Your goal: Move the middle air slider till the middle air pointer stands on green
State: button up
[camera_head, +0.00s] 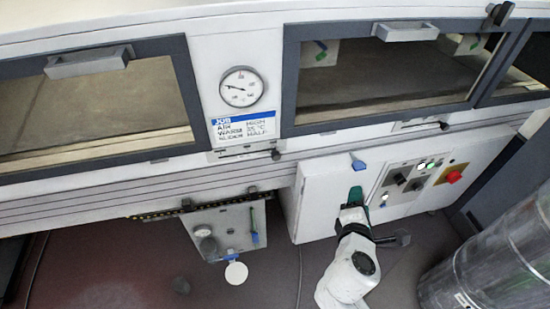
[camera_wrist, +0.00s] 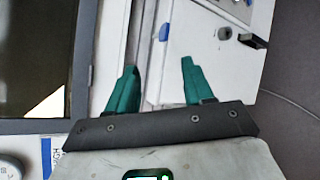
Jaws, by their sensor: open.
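Two slider slots show on the tunnel front in the head view. One has a dark knob (camera_head: 275,154) at its right end, below the job card. The other has a dark knob (camera_head: 444,125) at its right end, below the right window. I cannot tell which is the middle air slider. A round white gauge (camera_head: 243,87) has a dark needle pointing left; no green is clear on it, and I cannot tell whether it is the middle air pointer. My gripper (camera_head: 356,195) is open and empty before the white cabinet, below both knobs. Its teal fingers are apart in the wrist view (camera_wrist: 158,82).
The white cabinet (camera_head: 318,200) carries black knobs and a red button (camera_head: 454,177). A blue tab (camera_head: 358,162) is just above my gripper. A grey panel (camera_head: 228,228) hangs lower left. A metal drum (camera_head: 500,260) stands at right. A blue-headed job card (camera_head: 243,127) hangs below the gauge.

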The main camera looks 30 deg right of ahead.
jog(key=w+a+r+n+t+p, duration=0.1)
jog(key=w+a+r+n+t, duration=0.4)
jog(key=n, duration=0.4)
jog(key=n+t+y+p, duration=0.1)
jog(key=n+t+y, duration=0.3)
jog(key=n, duration=0.7)
send_near(276, 158)
jog(key=shift+g+y, duration=0.5)
jog(key=shift+y, duration=0.1)
jog(key=x, duration=0.5)
jog(key=r+x, duration=0.1)
jog(key=x, duration=0.2)
jog(key=shift+d, duration=0.25)
grip_shut()
